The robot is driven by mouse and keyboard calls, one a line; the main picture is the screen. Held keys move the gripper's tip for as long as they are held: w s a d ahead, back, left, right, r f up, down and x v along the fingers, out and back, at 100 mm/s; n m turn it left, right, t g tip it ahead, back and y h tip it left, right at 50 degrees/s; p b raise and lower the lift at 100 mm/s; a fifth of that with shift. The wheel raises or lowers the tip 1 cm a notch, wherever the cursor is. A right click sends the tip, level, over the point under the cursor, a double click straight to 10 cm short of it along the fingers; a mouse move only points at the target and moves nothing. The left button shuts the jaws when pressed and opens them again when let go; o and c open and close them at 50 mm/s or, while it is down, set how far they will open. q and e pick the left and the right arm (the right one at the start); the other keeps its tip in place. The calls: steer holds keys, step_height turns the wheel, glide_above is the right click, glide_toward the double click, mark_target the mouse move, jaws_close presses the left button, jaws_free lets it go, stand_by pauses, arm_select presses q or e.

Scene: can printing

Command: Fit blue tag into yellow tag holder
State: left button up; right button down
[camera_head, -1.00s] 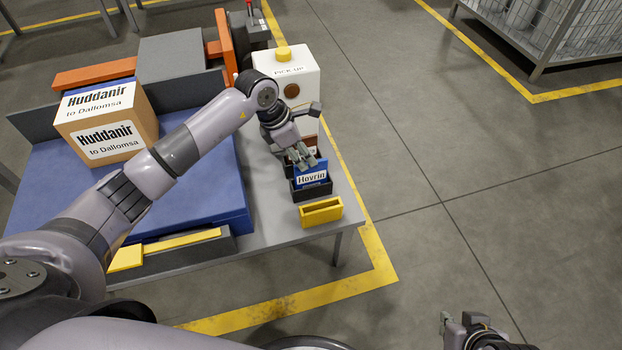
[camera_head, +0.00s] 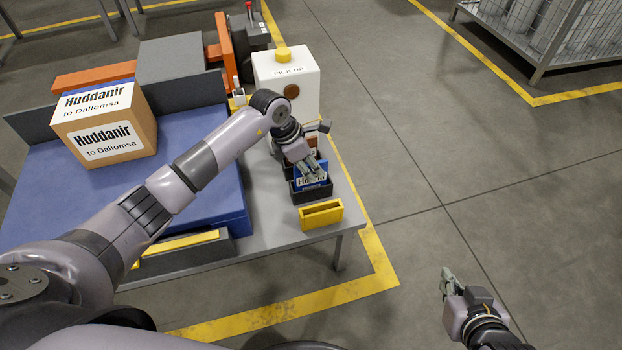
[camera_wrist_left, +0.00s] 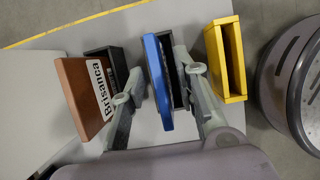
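The blue tag (camera_head: 315,187), with a white label, stands in a dark holder (camera_head: 312,196) near the table's right edge. My left gripper (camera_head: 314,172) is over it and partly covers its label. In the left wrist view the open left fingers (camera_wrist_left: 158,75) lie on either side of the blue tag (camera_wrist_left: 155,70), with gaps showing. The yellow tag holder (camera_head: 321,214) is empty and sits just in front of the dark holder; it also shows in the left wrist view (camera_wrist_left: 226,60). My right gripper (camera_head: 447,283) is off the table; its finger opening is unclear.
A brown tag (camera_wrist_left: 85,95) reading "Brisanca" stands in another dark holder behind the blue one. A white box (camera_head: 287,75) with a yellow button is further back. A cardboard box (camera_head: 107,125) sits on the blue surface (camera_head: 50,190).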

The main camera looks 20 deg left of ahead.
arm_select(q)
jaws_close()
stand_by(0.6)
